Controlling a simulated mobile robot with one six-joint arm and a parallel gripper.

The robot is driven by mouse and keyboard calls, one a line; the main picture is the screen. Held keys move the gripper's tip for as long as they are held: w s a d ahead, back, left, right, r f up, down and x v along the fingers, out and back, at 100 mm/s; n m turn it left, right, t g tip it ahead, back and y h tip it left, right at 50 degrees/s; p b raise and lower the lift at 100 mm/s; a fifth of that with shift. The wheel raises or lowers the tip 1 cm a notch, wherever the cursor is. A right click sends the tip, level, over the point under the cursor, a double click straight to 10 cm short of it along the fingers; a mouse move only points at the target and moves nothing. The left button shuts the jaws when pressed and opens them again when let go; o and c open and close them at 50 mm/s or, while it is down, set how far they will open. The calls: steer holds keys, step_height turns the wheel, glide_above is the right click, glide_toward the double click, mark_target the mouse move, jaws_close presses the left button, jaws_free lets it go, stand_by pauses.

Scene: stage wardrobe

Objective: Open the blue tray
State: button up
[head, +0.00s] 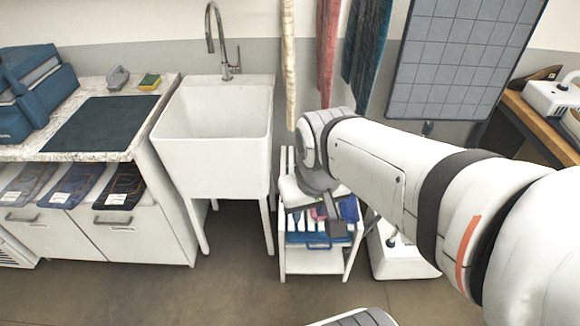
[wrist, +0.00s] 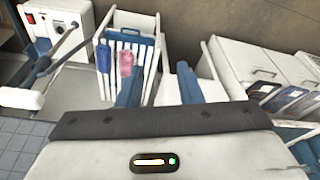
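The blue tray (head: 298,239) sits low in a small white slatted stand (head: 322,268), right of the sink, with a blue handle along its front. The tray also shows in the wrist view (wrist: 128,37) at the stand's upper end. My gripper (wrist: 160,72) is open and empty, its two blue-grey fingers apart. In the wrist view the left finger overlaps part of the stand. In the head view the dark end of my arm hangs over the stand and hides part of it. Whether anything touches the tray, I cannot tell.
Pink cloth (head: 318,212) and blue cloth (head: 348,209) lie on the stand above the tray. A white sink (head: 215,140) stands left, and a white cabinet (head: 130,240) beyond it. A white unit (head: 400,258) stands close on the right. Floor (head: 235,285) in front is clear.

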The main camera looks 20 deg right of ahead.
steer(key=shift+s+d, duration=0.1)
steer(key=w+d+f+m+g+y+b, duration=0.1)
steer(key=w+f+m+y+b, duration=0.25)
steer(key=f+m+b, duration=0.4)
steer(key=w+f+m+y+b, duration=0.3)
steer(key=w+f+m+b, duration=0.35)
steer(key=f, duration=0.65)
steer(key=w+d+f+m+g+y+b, duration=0.15)
steer(key=f+m+y+b, duration=0.3)
steer(key=f+m, duration=0.5)
steer(key=m+t+h+b, duration=0.3)
steer(key=m+t+b, duration=1.3)
steer(key=m, duration=1.1)
glide_toward(319, 249)
steer(key=shift+n+g, duration=0.25)
steer(key=shift+g, duration=0.6)
steer(key=x, duration=0.3)
steer(key=b+x, duration=0.1)
steer(key=x, duration=0.6)
steer(key=shift+w+d+r+b, duration=0.3)
steer(key=shift+w+r, duration=0.05)
steer(key=shift+r, duration=0.05)
